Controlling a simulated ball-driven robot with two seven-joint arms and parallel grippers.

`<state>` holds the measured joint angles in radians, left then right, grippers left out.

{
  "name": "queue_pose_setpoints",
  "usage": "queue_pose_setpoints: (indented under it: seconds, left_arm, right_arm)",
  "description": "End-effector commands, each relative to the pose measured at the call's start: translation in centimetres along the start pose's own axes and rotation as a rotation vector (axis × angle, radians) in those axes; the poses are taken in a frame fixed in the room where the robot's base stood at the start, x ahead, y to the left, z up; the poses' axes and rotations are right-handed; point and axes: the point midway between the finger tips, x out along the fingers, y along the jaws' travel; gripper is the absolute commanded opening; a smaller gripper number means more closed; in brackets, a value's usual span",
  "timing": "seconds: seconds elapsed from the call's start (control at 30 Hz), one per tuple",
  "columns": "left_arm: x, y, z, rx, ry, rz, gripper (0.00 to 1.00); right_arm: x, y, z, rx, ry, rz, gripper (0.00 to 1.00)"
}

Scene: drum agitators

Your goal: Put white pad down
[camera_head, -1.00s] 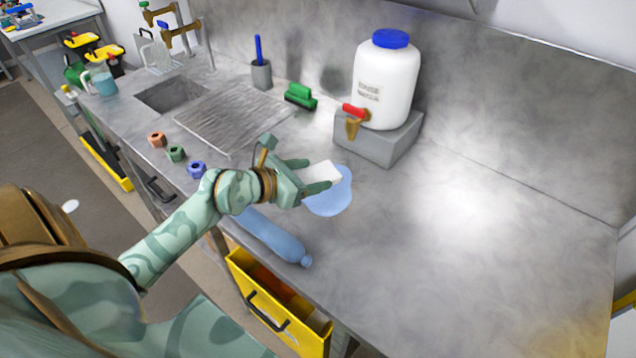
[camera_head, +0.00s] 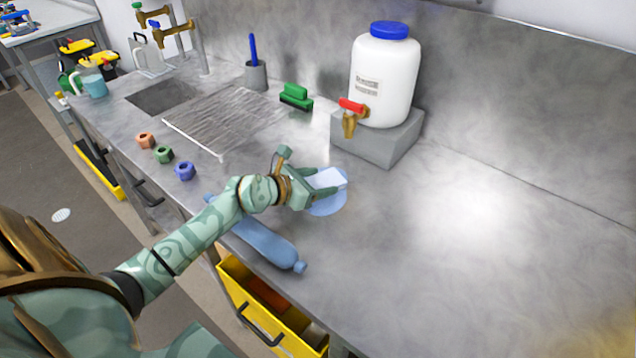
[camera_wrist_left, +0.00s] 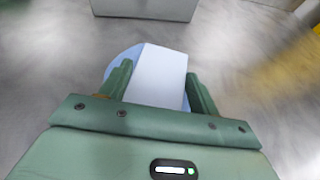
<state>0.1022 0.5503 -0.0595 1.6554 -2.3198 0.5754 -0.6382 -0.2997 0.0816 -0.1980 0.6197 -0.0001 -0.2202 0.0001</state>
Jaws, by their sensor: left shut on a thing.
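The white pad (camera_head: 327,179) is between the fingers of my left gripper (camera_head: 322,183), which is shut on it. The pad is over a round light-blue patch (camera_head: 327,206) on the steel counter. In the left wrist view the pad (camera_wrist_left: 158,75) lies between both green fingers of the gripper (camera_wrist_left: 155,85), with the blue patch (camera_wrist_left: 113,68) showing at its left. I cannot tell whether the pad touches the counter. My right gripper is out of view.
A white jug (camera_head: 385,80) with a red-handled tap stands on a grey block (camera_head: 385,145) behind the pad. A blue bottle (camera_head: 262,243) lies near the front edge, above an open yellow drawer (camera_head: 245,305). Coloured nuts (camera_head: 163,155) sit at left. The counter's right is clear.

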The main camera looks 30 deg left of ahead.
Motion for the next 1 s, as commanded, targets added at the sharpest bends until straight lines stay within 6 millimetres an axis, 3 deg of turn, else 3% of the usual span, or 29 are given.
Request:
queue_pose_setpoints:
  seconds: [0.13, 0.17, 0.23, 0.6, 1.0]
  left_arm:
    - [0.1, 0.0, -0.3, 0.0, 0.0, 0.0, 0.33]
    - [0.1, 0.0, -0.3, 0.0, 0.0, 0.0, 0.64]
    - [0.1, 0.0, -0.2, 0.0, 0.0, 0.0, 0.84]
    - [-0.4, 0.0, 0.1, 0.001, 0.001, 0.0, 0.84]
    - [-9.1, 0.0, 0.1, 0.001, 0.003, 0.0, 0.84]
  right_arm:
    - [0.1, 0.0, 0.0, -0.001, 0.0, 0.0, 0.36]
    - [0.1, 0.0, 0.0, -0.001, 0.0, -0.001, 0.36]
    - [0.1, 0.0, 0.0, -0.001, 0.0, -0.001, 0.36]
    - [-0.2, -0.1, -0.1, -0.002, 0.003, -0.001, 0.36]
    - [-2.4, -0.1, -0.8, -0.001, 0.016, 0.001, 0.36]
